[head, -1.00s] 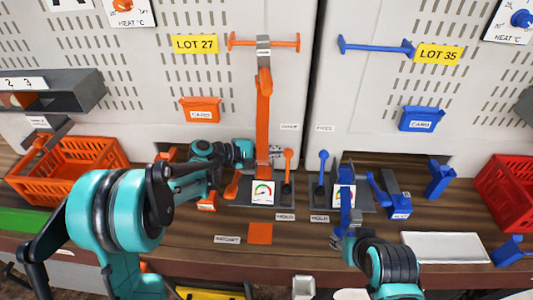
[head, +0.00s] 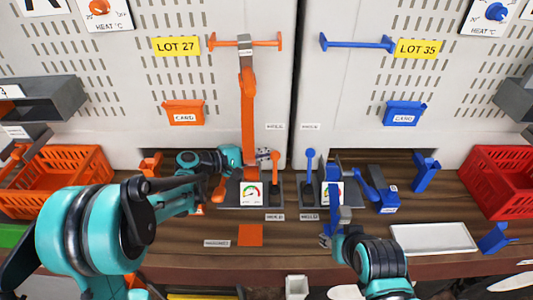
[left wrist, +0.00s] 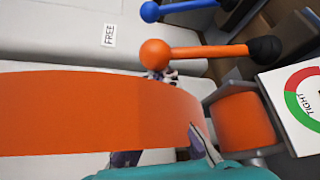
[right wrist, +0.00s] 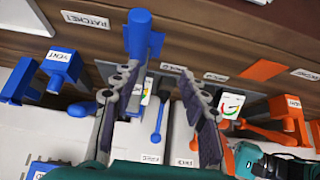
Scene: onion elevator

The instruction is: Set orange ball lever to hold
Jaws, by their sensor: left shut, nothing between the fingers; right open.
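The orange ball lever (head: 275,155) stands on the dark base beside the orange gauge, its ball end up toward the FREE label (head: 275,126) on the panel. The HOLD label (head: 274,217) is at the base's front edge. In the left wrist view the ball (left wrist: 155,54) and its black boot (left wrist: 265,50) show clearly. My left gripper (head: 266,155) is shut and empty, just left of the ball. A wide orange strap (left wrist: 90,112) hides much of its fingers; I cannot tell whether they touch the ball. My right gripper (right wrist: 160,105) is open and empty, near the blue handle (right wrist: 139,35).
The blue ball lever (head: 310,154) stands close to the right. The orange strap arm (head: 249,115) rises beside my left gripper. An orange crate (head: 52,185) and a red crate (head: 500,185) flank the bench. The front bench strip is mostly free.

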